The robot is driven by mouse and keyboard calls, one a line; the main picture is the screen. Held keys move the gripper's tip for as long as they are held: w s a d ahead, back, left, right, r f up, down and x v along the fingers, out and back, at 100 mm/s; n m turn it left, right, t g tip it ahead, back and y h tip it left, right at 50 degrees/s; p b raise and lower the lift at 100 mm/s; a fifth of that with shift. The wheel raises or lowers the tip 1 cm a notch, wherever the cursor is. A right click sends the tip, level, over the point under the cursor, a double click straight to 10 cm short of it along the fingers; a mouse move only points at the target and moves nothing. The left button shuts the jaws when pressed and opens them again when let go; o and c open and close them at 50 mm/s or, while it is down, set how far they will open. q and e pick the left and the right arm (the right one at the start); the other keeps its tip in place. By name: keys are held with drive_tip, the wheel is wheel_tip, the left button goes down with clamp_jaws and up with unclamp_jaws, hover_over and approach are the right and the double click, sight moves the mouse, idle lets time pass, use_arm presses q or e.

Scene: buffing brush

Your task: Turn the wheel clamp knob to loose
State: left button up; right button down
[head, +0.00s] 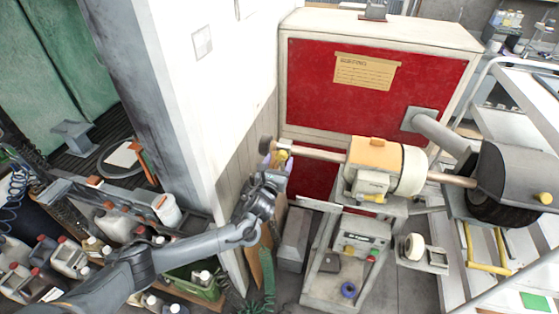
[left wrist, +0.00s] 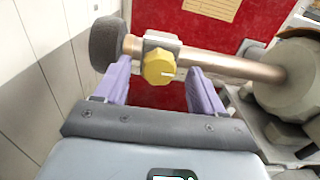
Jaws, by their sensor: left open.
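The yellow wheel clamp knob (left wrist: 159,67) sits on a grey clamp block around a copper-coloured shaft (left wrist: 235,66). A white mark on the knob points right in the left wrist view. In the head view the knob (head: 283,155) is small and partly covered by my gripper. My left gripper (head: 274,164) is open at the shaft's left end. In the left wrist view its two purple fingers (left wrist: 160,82) stand on either side of the knob, apart from each other. I cannot tell whether they touch it. My right gripper is not in view.
A dark wheel (left wrist: 107,43) sits on the shaft's left end. A white wall (head: 205,85) is close on the left. Bottles and a green crate (head: 197,285) lie below left.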

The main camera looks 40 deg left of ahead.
use_arm(q)
drive_tip(key=shift+w+a, duration=0.25)
drive_tip(key=shift+w, duration=0.35)
drive_tip(key=c, duration=1.1)
drive_tip(key=shift+o, duration=0.2)
